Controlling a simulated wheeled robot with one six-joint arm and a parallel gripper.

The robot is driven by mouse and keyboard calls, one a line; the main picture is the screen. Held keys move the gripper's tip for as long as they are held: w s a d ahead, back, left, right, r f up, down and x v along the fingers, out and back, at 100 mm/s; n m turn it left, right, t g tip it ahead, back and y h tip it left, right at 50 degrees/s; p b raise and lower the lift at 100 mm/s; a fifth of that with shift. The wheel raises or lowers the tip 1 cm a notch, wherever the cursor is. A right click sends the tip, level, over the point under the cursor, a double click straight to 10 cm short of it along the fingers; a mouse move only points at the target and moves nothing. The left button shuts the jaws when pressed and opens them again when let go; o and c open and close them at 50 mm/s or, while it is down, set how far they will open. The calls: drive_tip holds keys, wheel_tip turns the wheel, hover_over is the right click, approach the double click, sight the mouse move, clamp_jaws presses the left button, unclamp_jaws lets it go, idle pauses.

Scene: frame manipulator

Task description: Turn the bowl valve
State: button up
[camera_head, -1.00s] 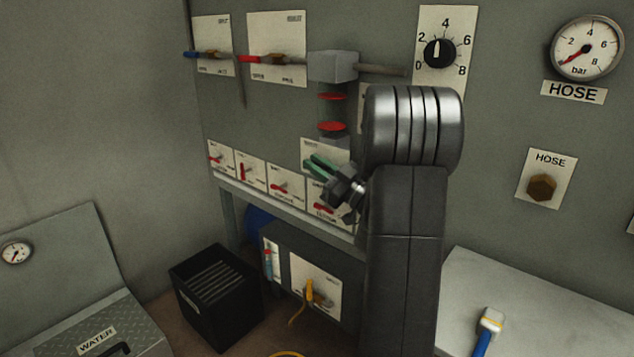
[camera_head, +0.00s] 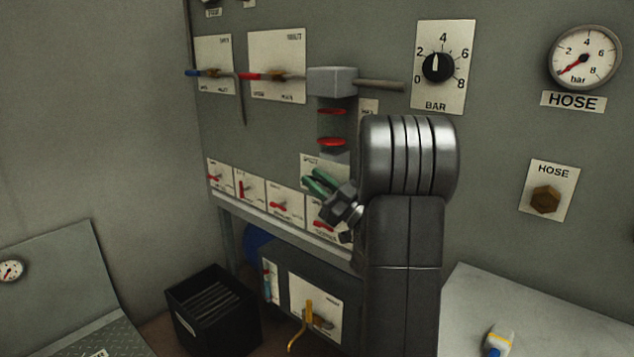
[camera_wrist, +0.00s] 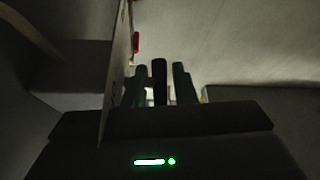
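My gripper (camera_head: 316,180) has two green fingers and is in front of the wall panel. It overlaps a pale labelled plate (camera_head: 309,163) below a clear bowl (camera_head: 332,124) with red rings. The bowl hangs under a grey block (camera_head: 332,81). The plate's label is too small to read, and I cannot make out a bowl valve handle for sure. In the wrist view the fingers (camera_wrist: 160,84) stand apart, with a dark upright bar (camera_wrist: 160,80) between them. I cannot tell whether they touch it.
A row of small plates with red levers (camera_head: 280,206) runs just below and beside the gripper. A pressure knob (camera_head: 438,67) and a hose gauge (camera_head: 585,56) are on the right. A black bin (camera_head: 213,312) and a yellow-handled valve (camera_head: 309,318) are lower down.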

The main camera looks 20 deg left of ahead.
sight(323, 186)
drive_tip(key=v, duration=0.7)
drive_tip(key=shift+d+f, duration=0.1)
drive_tip(key=shift+d, duration=0.2)
drive_tip(key=shift+a, duration=0.1)
drive_tip(key=x, duration=0.7)
drive_tip(key=shift+a+r, duration=0.2)
drive_tip(key=shift+a, duration=0.1)
drive_tip(key=shift+r+p, duration=0.15)
drive_tip(key=shift+p, duration=0.45)
drive_tip(key=shift+d+h+p, duration=0.1)
drive_tip(key=shift+h+p, duration=0.2)
drive_tip(key=shift+f+b, duration=0.45)
drive_tip(key=shift+b, duration=0.55)
